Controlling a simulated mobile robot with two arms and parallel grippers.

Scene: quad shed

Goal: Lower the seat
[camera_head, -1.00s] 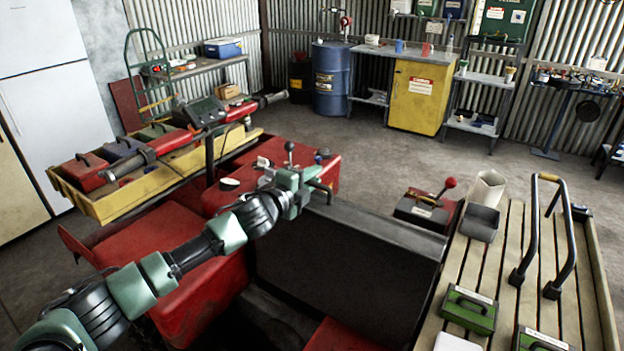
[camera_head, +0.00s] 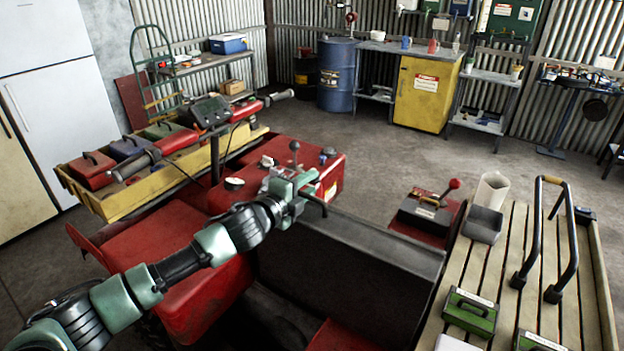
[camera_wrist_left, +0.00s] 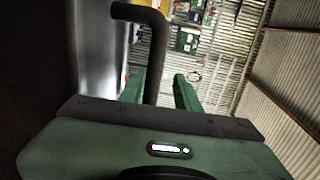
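The seat (camera_head: 345,272) is a broad dark panel with a grey upper edge, in the middle of the red quad in the head view. A dark bent bar (camera_head: 316,202) stands at its upper left corner. My left gripper (camera_head: 303,186) is at this bar. In the left wrist view, the bar (camera_wrist_left: 156,55) comes down between the two green fingers (camera_wrist_left: 160,92). A gap shows between the bar and the right finger, so the gripper looks open around it. Whether the other finger touches the bar is unclear. My right gripper is out of view.
A red console with a lever (camera_head: 295,158) lies just beyond my left gripper. A yellow tray (camera_head: 105,206) with several boxes is at the left. A slatted wooden rack (camera_head: 508,255) with a black hoop handle (camera_head: 568,235) is at the right. Open floor lies behind.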

